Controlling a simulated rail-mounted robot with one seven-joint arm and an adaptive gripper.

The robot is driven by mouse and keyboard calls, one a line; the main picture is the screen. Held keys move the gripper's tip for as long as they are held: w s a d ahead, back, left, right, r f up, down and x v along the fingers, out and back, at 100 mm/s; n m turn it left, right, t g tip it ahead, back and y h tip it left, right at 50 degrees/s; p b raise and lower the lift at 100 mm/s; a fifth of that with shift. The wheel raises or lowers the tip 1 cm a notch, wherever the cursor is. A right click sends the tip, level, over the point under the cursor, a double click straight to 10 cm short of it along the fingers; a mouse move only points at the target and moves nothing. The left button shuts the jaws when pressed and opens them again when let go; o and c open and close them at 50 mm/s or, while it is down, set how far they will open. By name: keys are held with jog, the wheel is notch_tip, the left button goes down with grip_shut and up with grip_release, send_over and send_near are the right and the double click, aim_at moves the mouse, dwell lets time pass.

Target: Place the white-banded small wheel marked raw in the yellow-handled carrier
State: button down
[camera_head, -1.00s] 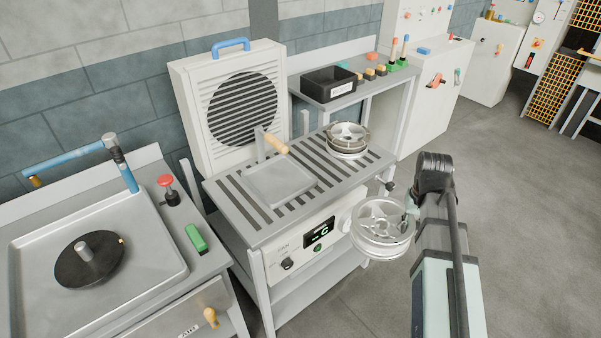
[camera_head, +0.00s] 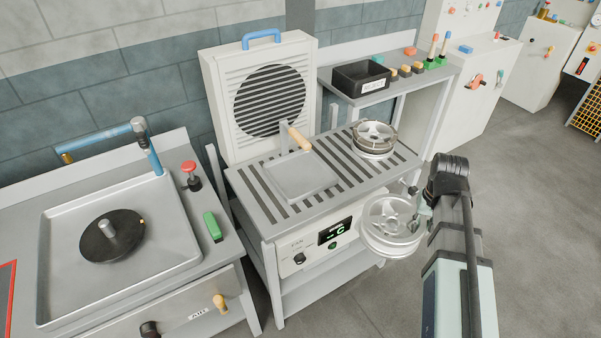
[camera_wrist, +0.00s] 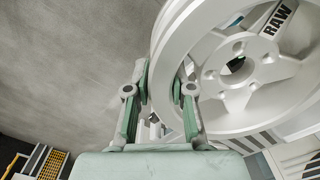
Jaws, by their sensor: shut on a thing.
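A silver spoked wheel (camera_head: 391,222) is held by my gripper (camera_head: 422,210) in front of the slatted bench's right corner, above the floor. In the wrist view the wheel (camera_wrist: 222,62) shows a white band with the word RAW on one spoke. My gripper (camera_wrist: 165,88) is shut on the wheel's rim at its near edge. A second wheel (camera_head: 375,134) with darker bands lies flat on the slatted bench. No yellow-handled carrier can be made out in these views.
The slatted bench (camera_head: 262,222) carries a grey plate with a wooden handle (camera_head: 302,172) and a fan unit (camera_head: 268,100) behind. A black bin (camera_head: 361,79) stands on a rear shelf. A basin (camera_head: 165,262) with a dark disc is at left.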

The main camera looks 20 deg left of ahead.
aim_at(383, 213)
jog(key=a+n+p, duration=0.1)
jog(key=a, duration=0.4)
jog(key=a+n+p, duration=0.2)
jog(key=a, duration=0.3)
jog(key=shift+a+f+p, duration=0.2)
jog(key=shift+p, duration=0.1)
jog(key=shift+w+a+n, duration=0.35)
jog(key=shift+w+n, duration=0.05)
jog(key=shift+w, duration=0.15)
jog(key=shift+w+a+f+b, duration=0.6)
jog(key=shift+w+a, duration=2.55)
jog(key=shift+a, duration=0.95)
jog(key=shift+w+a+f+b, duration=0.55)
jog(key=shift+w+a, duration=2.55)
jog(key=shift+a, duration=1)
jog(key=shift+w+a+f+b, duration=0.6)
jog(key=shift+w+a, duration=2.55)
jog(key=shift+a, duration=0.95)
jog(key=shift+f, duration=0.15)
jog(key=c, duration=1)
grip_release()
